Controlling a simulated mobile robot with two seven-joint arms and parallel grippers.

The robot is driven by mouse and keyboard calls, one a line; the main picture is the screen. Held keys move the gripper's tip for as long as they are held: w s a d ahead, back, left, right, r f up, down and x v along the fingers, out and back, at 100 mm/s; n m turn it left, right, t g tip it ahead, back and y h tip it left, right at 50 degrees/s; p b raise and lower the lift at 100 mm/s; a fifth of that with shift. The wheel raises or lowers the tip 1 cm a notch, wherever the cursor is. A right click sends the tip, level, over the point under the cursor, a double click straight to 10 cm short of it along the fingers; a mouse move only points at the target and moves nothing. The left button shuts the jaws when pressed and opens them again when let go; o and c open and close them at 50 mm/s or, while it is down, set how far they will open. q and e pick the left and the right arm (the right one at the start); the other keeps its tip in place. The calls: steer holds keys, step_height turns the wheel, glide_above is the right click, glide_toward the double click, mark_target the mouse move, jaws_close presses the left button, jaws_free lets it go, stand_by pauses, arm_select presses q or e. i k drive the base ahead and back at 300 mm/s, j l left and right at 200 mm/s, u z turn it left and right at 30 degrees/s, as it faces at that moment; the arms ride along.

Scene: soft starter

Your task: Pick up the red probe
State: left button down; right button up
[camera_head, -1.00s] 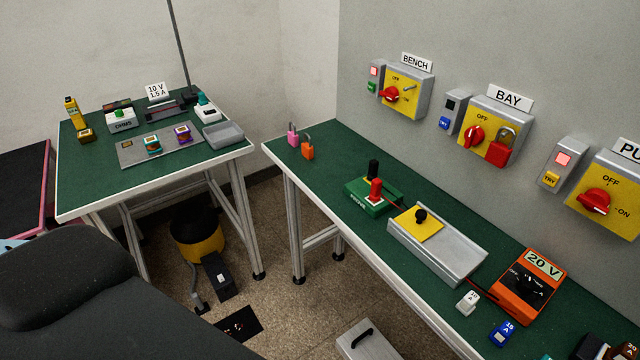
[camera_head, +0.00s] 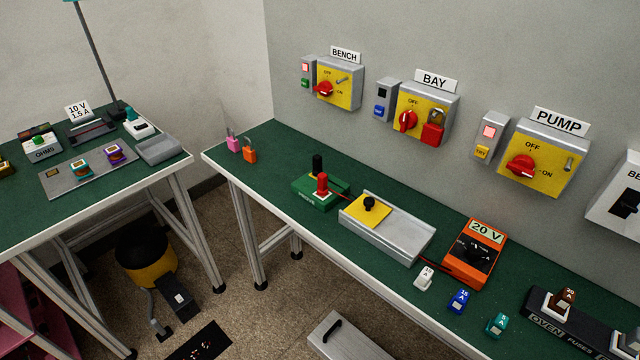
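The red probe (camera_head: 322,185) stands upright in a green holder (camera_head: 318,201) on the right-hand green bench (camera_head: 273,161). A black probe (camera_head: 317,164) stands upright just behind it in the same holder. A red lead runs from the holder toward the grey tray with the yellow plate. The orange meter (camera_head: 473,252), reading 20 V, lies further right on the bench. Neither of my grippers shows in the head view.
A grey tray (camera_head: 402,246) with a yellow plate and black knob lies right of the holder. Pink (camera_head: 233,145) and orange (camera_head: 250,155) padlocks stand left. Several coloured fuses sit along the front edge. Yellow switch boxes hang on the wall. A second green table (camera_head: 50,212) is at left.

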mark_target(322, 189)
steer(key=j+z, duration=0.6)
steer(key=z, duration=0.15)
